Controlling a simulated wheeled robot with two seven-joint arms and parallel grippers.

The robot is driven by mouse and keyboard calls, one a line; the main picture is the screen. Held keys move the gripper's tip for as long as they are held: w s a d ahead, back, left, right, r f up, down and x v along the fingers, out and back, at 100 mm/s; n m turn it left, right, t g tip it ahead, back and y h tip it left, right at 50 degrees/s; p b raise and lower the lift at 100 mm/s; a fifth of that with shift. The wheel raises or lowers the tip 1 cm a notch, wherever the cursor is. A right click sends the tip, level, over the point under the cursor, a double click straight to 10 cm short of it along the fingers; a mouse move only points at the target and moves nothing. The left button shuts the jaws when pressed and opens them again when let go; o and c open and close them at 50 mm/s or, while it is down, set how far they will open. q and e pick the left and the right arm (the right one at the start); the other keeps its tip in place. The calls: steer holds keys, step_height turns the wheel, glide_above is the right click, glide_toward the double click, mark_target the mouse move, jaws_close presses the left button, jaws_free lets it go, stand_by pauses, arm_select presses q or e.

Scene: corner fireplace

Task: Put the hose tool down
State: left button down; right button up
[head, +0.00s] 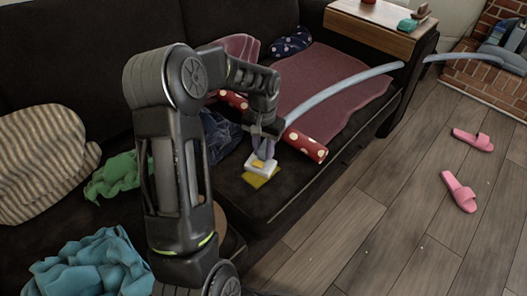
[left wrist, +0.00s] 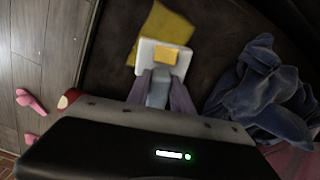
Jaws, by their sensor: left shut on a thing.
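My left gripper (head: 264,148) is shut on the hose tool (head: 261,164), over the dark sofa seat (head: 240,196). The tool has a white head with a yellow-orange patch. In the left wrist view the tool's white head (left wrist: 149,50) sticks out beyond the fingers (left wrist: 158,92), with its grey neck between them. A pale blue hose (head: 340,88) arches from near the gripper over the sofa arm to the vacuum (head: 507,38) by the brick hearth. I cannot tell whether the tool touches the seat. My right gripper is not in view.
A yellow cloth (head: 259,180) lies by the tool's head. A red polka-dot roll (head: 306,146), dark blue cloth (head: 222,137), green cloth (head: 117,172) and teal cloth (head: 90,268) lie on the sofa. Pink slippers (head: 461,191) are on the floor. The seat's front is bare.

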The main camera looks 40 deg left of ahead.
mark_target(263, 148)
arm_select(q)
steer(key=shift+f, duration=0.1)
steer(key=c, duration=1.1)
jaws_free()
steer(key=shift+f, duration=0.1)
step_height(263, 148, up, 12)
steer(key=p, duration=0.3)
steer(key=shift+r+p, duration=0.2)
steer(key=shift+p, duration=0.15)
